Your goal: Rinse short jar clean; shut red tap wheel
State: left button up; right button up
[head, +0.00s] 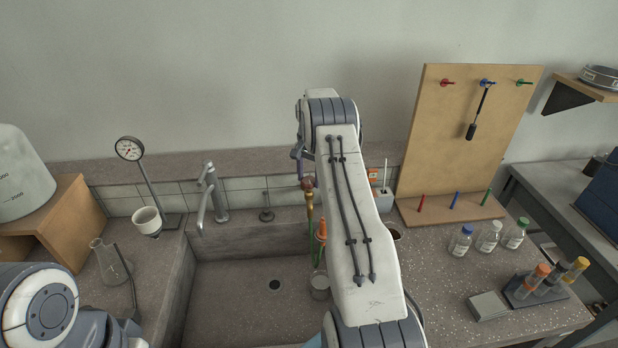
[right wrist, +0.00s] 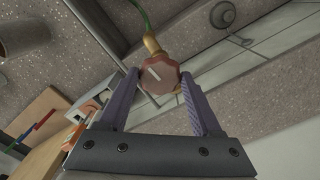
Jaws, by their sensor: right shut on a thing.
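The red tap wheel (right wrist: 159,75), with a white mark on its face, sits on a brass tap (head: 309,207). In the head view the wheel (head: 307,184) shows beside my right arm. My right gripper (right wrist: 158,80) is shut on the wheel, one finger on each side. A green hose (right wrist: 141,14) runs from the tap. A short clear jar (head: 320,284) is in the sink below the tap, partly hidden by my right arm; its inside is too small to judge. My left arm shows at the lower left, but its gripper is out of view.
The sink (head: 235,295) has a drain and a grey faucet (head: 212,195) at its back left. A gauge stand (head: 130,150) and a flask (head: 108,262) stand left. A pegboard (head: 455,135), capped bottles (head: 488,236) and a tube rack (head: 545,285) stand right.

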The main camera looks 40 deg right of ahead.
aim_at(309, 179)
jog(key=shift+r+m, duration=0.15)
jog(key=shift+m, duration=0.45)
jog(key=shift+d, duration=0.1)
jog(key=o, duration=1.3)
jog(key=shift+o, duration=0.2)
jog(key=shift+r, duration=0.3)
notch_tip(309, 179, up, 10)
jog(key=b, duration=0.2)
